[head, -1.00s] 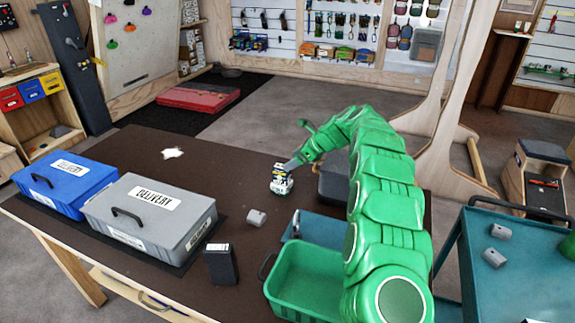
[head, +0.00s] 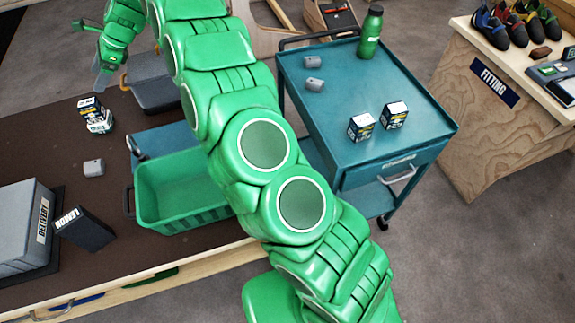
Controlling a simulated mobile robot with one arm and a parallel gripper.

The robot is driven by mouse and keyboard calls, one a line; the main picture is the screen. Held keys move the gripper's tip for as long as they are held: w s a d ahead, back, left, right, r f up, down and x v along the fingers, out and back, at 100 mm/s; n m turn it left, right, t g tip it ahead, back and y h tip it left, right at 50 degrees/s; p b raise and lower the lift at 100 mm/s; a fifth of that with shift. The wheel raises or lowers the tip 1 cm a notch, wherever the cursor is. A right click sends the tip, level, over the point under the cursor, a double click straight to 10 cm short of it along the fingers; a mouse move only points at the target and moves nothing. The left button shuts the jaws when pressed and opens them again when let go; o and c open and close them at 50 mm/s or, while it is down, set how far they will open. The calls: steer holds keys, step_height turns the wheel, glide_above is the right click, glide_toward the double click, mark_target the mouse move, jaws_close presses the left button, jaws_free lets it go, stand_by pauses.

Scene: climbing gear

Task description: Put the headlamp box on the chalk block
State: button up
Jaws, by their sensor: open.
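A small dark-and-white box, which looks like the headlamp box (head: 90,105), sits on top of a whitish block with a dark label, apparently the chalk block (head: 100,123). The stack stands on the dark table at the left of the head view. The box looks level, but fine alignment is too small to judge. My gripper (head: 101,84) is open, just above the stack and pointing down. It appears apart from the box.
A grey bin (head: 152,92), green crate (head: 180,222), small grey block (head: 94,167), black box (head: 84,230) and grey delivery box (head: 22,225) surround the stack. A teal cart (head: 335,140) holds two dark-and-white boxes (head: 361,127), grey pieces (head: 312,62) and a green bottle (head: 371,32).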

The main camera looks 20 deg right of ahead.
steer(key=s+d+r+n+h, duration=0.1)
steer(key=s+d+r+n, duration=0.25)
steer(key=s+d, duration=0.3)
steer(key=s+d+r+n+g+h, duration=0.1)
steer(key=s+d+r+n, duration=0.2)
steer(key=s+d+r, duration=0.35)
steer(key=s+d+r+n+h, duration=0.1)
steer(key=s+d+r+n, duration=0.15)
steer(key=s+d, duration=0.45)
steer(key=s+d+f+n+h, duration=0.1)
steer(key=s+d+n+h, duration=0.1)
steer(key=s+d, duration=0.5)
steer(key=s+d+f+n+h, duration=0.2)
steer(key=s+d, duration=0.5)
steer(key=s, duration=0.9)
steer(key=s+d+f+n+h, duration=0.1)
steer(key=s+d+n, duration=0.2)
steer(key=s+d, duration=0.4)
steer(key=s, duration=0.5)
steer(key=shift+s+d+f+h, duration=0.2)
steer(key=shift+s+f+h, duration=0.1)
steer(key=shift+f+h, duration=0.1)
